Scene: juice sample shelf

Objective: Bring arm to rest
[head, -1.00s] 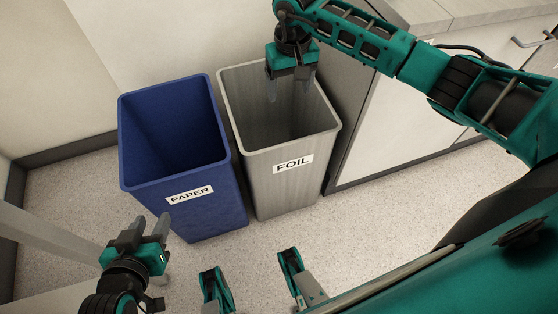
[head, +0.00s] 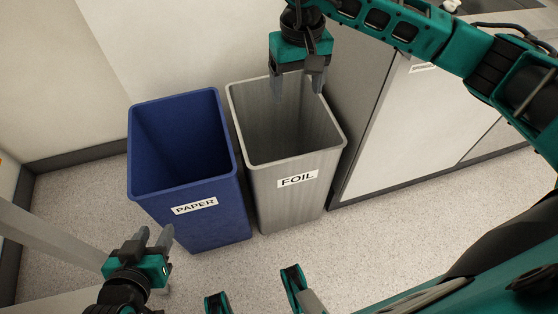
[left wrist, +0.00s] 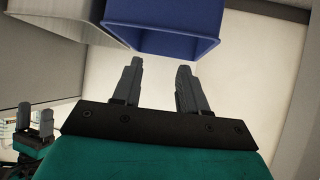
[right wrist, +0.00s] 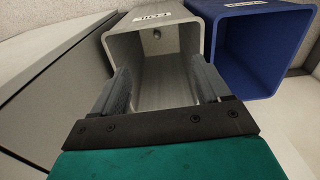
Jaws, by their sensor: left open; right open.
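My right gripper (head: 298,92) is open with nothing between its fingers. In the head view it hangs over the back part of the grey FOIL bin (head: 296,197). In the right wrist view its fingers (right wrist: 162,82) point into the mouth of that bin (right wrist: 126,50). My left gripper (head: 154,234) is open and empty, in front of the blue PAPER bin (head: 215,222) at the lower left. In the left wrist view its fingers (left wrist: 160,64) point toward the blue bin (left wrist: 165,42), apart from it.
A small round thing (right wrist: 156,34) shows inside the FOIL bin in the right wrist view. A cabinet (head: 405,135) stands right of the bins and a wall (head: 165,45) behind them. The speckled floor (head: 255,262) in front is clear.

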